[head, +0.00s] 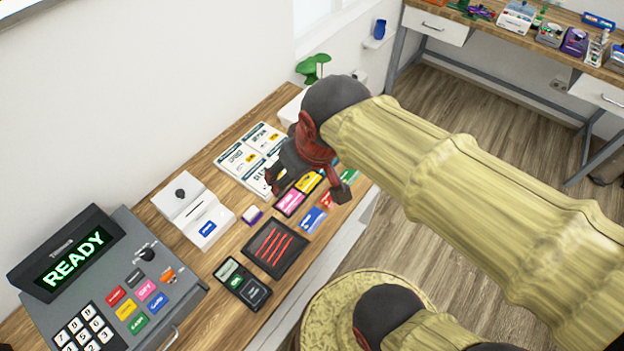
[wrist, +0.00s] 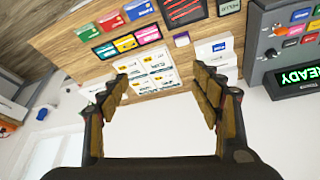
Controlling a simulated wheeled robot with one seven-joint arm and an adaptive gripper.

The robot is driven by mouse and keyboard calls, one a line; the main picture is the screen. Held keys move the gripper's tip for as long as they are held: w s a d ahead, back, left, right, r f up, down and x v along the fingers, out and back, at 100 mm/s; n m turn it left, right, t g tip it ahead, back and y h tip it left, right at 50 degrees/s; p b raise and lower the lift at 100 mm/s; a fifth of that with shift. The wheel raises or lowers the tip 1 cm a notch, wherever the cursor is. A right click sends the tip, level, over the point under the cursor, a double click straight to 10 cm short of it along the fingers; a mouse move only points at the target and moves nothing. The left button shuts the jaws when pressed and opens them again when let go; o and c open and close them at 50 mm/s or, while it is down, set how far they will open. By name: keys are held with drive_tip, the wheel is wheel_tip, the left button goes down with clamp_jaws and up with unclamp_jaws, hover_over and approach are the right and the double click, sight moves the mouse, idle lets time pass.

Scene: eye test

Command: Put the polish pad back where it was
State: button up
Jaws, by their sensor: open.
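A small white block with a purple base (head: 252,215) lies on the wooden counter (head: 228,262). It may be the polish pad, but I cannot tell for sure. It also shows as a small pale block in the wrist view (wrist: 181,39). My gripper (head: 308,187) is over the counter, above the coloured cards and to the right of the block. In the wrist view my gripper (wrist: 163,92) has its fingers wide apart, open and empty. The arm hides part of the counter's far end.
A black tray with red stripes (head: 287,237), a card terminal (head: 242,284) and coloured cards (head: 313,219) lie along the counter's front edge. A cluttered workbench (head: 480,32) is at upper right.

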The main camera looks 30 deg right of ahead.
drive_tip(key=shift+m+t, duration=0.4)
drive_tip(key=s, duration=0.2)
drive_tip(key=s+d+r, duration=0.1)
drive_tip(key=s, duration=0.1)
